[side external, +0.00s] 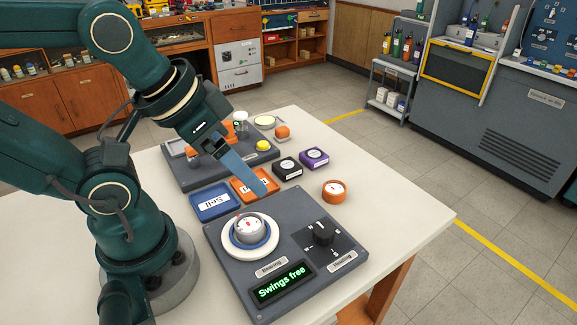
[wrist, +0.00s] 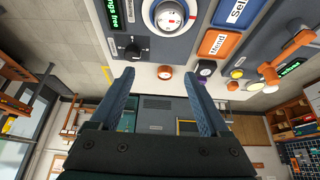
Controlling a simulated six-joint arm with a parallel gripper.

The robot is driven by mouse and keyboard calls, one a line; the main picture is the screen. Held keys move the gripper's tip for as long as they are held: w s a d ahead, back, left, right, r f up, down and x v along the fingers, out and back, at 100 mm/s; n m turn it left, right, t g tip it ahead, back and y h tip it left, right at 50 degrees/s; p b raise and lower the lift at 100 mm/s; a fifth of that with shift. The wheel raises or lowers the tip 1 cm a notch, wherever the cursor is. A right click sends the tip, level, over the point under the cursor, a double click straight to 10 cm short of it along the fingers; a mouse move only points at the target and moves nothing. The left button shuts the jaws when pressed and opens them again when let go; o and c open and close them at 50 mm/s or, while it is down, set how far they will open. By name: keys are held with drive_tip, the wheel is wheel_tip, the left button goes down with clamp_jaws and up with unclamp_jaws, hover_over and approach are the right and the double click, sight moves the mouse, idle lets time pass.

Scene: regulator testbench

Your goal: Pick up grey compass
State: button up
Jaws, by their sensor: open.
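A round grey compass (side external: 250,228) with a pale dial and a red mark sits in the white and blue ring mount (side external: 268,247) on the front grey testbench. It also shows at the top of the wrist view (wrist: 170,16). My gripper (side external: 257,190) is open and empty, above the bench and apart from the compass. In the wrist view my two blue fingers (wrist: 170,85) stand well apart with nothing between them.
The front bench has a black knob (side external: 323,235) and a green display (side external: 283,284) reading "Swings free". Behind are a blue "Sell" tray (side external: 198,211), an orange tray (side external: 240,194), and black (side external: 288,167), purple (side external: 314,157) and orange (side external: 334,190) compass-like items.

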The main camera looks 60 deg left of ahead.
drive_tip(key=shift+o, duration=0.7)
drive_tip(key=m+g, duration=0.6)
drive_tip(key=m, duration=0.3)
hover_over(249, 222)
drive_tip(key=shift+y, duration=0.4)
drive_tip(key=f, duration=0.5)
drive_tip(key=shift+w+d, duration=0.2)
drive_tip(key=shift+w, duration=0.2)
drive_tip(key=shift+s+f+g, duration=0.15)
drive_tip(key=shift+f+g, duration=0.15)
drive_tip(key=shift+f, duration=0.55)
drive_tip(key=shift+s+a+f, duration=0.1)
drive_tip(key=shift+f, duration=1.15)
drive_tip(key=shift+s+a+f, duration=0.1)
drive_tip(key=shift+f, duration=1.1)
drive_tip(key=shift+c, duration=0.3)
